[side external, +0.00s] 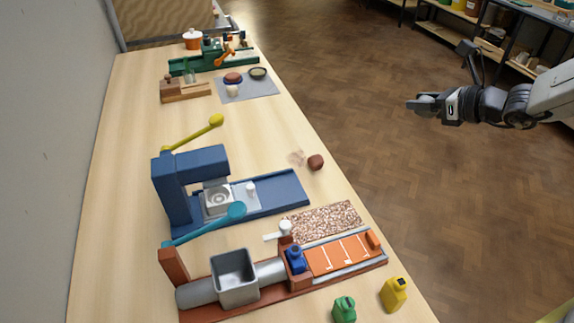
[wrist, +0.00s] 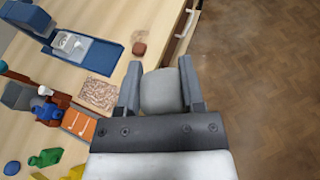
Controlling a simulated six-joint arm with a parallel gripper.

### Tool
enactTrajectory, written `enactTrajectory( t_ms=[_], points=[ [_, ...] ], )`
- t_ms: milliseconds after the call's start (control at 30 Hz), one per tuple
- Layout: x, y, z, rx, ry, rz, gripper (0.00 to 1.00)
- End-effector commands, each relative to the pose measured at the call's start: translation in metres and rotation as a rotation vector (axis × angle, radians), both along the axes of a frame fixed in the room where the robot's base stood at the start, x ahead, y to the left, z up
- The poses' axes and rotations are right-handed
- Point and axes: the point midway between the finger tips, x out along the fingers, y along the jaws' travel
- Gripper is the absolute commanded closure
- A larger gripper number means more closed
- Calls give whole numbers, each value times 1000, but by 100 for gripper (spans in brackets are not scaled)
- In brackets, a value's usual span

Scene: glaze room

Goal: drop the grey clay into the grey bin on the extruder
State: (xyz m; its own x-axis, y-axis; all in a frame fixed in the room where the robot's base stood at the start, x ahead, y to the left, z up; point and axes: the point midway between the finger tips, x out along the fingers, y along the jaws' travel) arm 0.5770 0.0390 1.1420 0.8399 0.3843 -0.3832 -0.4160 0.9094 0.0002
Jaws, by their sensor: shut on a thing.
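My gripper (side external: 418,104) is out over the floor to the right of the table, far from the extruder. In the wrist view my gripper (wrist: 159,88) is shut on the grey clay (wrist: 160,95), a rounded grey lump between the two fingers. In the side view the clay is hard to tell from the grey fingers. The extruder (side external: 196,294) stands at the near end of the table, with a grey barrel and red-brown base. The square, open-topped grey bin (side external: 239,294) sits on its barrel and looks empty. The bin is partly visible at the wrist view's left edge.
A speckled board (side external: 325,221), a brown lump (side external: 316,162), and green (side external: 344,309) and yellow (side external: 394,294) bottles are nearby. The floor below my gripper is clear.

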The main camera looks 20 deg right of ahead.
Motion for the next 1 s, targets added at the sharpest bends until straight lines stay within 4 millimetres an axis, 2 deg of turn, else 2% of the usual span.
enactTrajectory(
  t_ms=[200, 467, 767, 1000],
  points=[
    [13, 68, 3, 0, -1, 212, 100],
    [11, 159, 2, 1, -1, 497, 100],
    [-18, 260, -7, 1, 1, 825, 100],
    [-58, 333, -18, 1, 1, 1089, 100]
  ],
)
